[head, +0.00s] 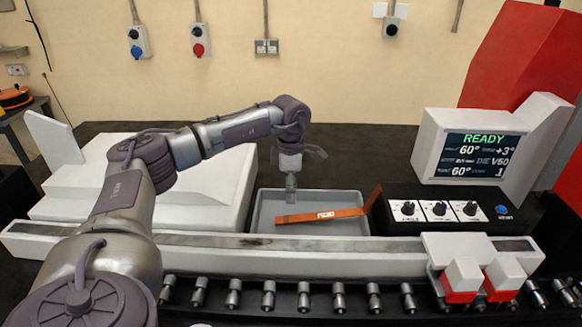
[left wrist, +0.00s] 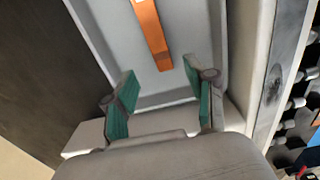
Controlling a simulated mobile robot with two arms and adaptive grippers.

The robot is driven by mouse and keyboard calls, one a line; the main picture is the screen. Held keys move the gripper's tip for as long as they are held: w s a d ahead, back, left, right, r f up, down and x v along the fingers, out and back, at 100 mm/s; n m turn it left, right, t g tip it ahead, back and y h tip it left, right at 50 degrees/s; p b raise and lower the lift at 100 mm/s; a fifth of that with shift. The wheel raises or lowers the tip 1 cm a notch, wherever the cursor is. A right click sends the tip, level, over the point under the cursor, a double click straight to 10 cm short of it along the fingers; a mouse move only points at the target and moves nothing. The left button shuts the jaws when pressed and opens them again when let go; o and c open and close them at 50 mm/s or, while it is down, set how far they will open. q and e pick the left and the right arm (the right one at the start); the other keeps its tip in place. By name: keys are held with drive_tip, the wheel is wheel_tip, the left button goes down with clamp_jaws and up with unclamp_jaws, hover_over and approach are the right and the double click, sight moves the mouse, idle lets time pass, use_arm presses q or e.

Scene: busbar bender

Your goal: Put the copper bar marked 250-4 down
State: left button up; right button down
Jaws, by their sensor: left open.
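The copper bar (head: 320,215) is a flat orange strip with a white label. It lies in a grey tray (head: 263,217), and its right end is bent or tilted up at the tray's right wall. The label's text is too small to read surely. In the left wrist view the bar (left wrist: 150,32) lies ahead of the fingers, apart from them. My right gripper is out of view.
A white rail (head: 200,248) with rollers (head: 268,295) runs along the front. A control box with knobs (head: 438,210) and a screen reading READY (head: 475,152) stand right of the tray. A white machine block (head: 90,190) lies left. The dark table behind is clear.

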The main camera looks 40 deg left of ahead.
use_arm(q)
wheel_tip(320, 180, up, 10)
drive_tip(key=b, duration=0.2)
idle(0.5)
